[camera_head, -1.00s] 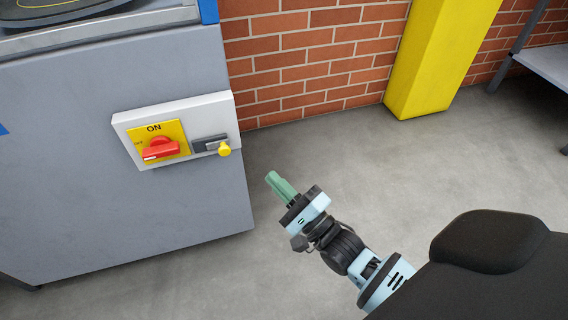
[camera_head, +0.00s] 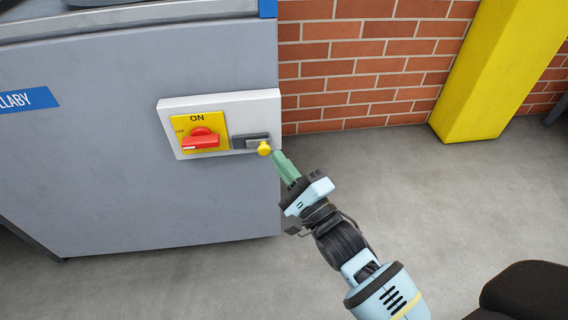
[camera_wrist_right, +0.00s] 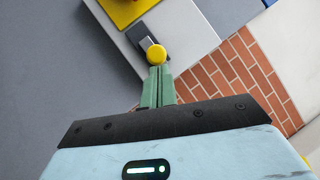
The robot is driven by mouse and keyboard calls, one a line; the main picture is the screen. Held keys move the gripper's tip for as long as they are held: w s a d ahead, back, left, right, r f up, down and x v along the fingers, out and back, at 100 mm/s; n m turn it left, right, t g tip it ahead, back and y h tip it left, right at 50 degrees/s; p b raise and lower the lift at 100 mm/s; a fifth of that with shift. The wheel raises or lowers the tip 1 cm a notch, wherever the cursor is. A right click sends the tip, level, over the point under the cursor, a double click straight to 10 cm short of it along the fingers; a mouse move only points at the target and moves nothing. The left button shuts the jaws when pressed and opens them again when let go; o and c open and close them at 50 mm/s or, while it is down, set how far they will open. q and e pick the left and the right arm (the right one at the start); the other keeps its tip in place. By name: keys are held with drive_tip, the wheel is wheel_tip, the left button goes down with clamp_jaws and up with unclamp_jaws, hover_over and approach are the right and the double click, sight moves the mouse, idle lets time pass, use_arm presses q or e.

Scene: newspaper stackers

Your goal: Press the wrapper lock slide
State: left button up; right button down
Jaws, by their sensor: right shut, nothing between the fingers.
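The lock slide (camera_head: 250,142) is a dark grey bar with a yellow knob (camera_head: 264,148) at its right end. It sits on a white panel (camera_head: 220,98) on the side of the grey wrapper machine (camera_head: 110,170), right of a red rotary switch (camera_head: 201,139) on a yellow plate marked ON. My right gripper (camera_head: 279,156) has green fingers, shut and empty, with the tips just right of the knob. In the right wrist view the yellow knob (camera_wrist_right: 156,54) appears straight ahead of the closed fingertips (camera_wrist_right: 158,70). I cannot tell whether they touch. My left gripper is not in view.
A red brick wall (camera_head: 365,60) stands behind, with a yellow pillar (camera_head: 500,75) at the right. A blue label (camera_head: 28,100) is on the machine's left side.

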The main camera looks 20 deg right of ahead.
sight(247, 145)
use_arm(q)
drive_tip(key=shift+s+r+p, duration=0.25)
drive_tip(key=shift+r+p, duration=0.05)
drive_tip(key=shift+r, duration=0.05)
use_arm(e)
drive_tip(key=a, duration=0.2)
drive_tip(key=w+a, duration=0.1)
drive_tip(key=a, duration=0.1)
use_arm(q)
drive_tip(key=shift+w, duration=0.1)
use_arm(e)
drive_tip(key=shift+d+f, duration=0.1)
